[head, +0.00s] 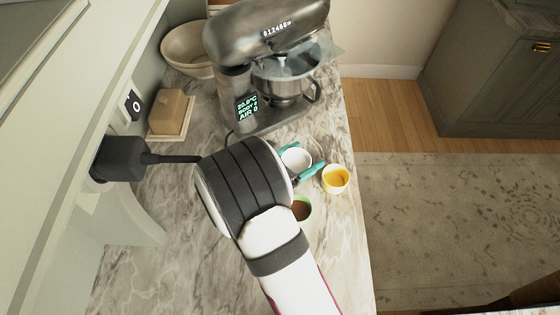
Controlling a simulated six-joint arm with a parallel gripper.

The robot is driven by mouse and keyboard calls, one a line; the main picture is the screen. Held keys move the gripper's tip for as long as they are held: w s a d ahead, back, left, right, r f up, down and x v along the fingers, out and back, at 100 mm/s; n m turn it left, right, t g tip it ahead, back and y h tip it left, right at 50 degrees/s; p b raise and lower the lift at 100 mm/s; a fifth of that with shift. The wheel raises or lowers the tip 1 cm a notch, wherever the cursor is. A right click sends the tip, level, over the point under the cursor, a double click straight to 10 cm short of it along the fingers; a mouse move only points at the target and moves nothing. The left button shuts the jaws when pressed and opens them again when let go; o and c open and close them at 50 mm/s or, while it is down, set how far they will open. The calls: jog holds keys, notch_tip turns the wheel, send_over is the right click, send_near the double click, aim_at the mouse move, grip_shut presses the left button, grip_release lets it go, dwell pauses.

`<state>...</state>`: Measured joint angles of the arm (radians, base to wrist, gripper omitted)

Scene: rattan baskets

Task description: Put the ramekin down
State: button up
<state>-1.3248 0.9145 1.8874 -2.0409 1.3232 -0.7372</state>
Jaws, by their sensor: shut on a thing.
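My gripper (299,161) has teal fingers and is shut on a white ramekin (296,157) in the head view. One finger is at its far left side and the other at its near right side. The ramekin is over the marble counter in front of the stand mixer, and its inside looks white. My wrist hides part of the near side. I cannot tell whether its base touches the counter.
A yellow cup (336,180) stands just right, near the counter's right edge. A green-rimmed cup with brown contents (302,209) is partly hidden by my arm. A stand mixer (262,80), cream bowl (184,48) and butter dish (171,112) are behind. The marble counter (335,245) is clear at the front right.

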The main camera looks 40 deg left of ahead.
jog(key=s+a+f, duration=0.1)
jog(key=a, duration=0.1)
jog(key=s+a+f, duration=0.1)
jog(key=a+f, duration=0.1)
jog(key=a, duration=0.1)
jog(key=shift+s+a+f, duration=0.3)
jog(key=shift+s+f, duration=0.1)
jog(key=shift+s+a+f, duration=0.1)
jog(key=shift+f, duration=1)
jog(key=shift+a+f, duration=0.1)
jog(key=shift+f, duration=0.95)
jog(key=shift+f, duration=0.1)
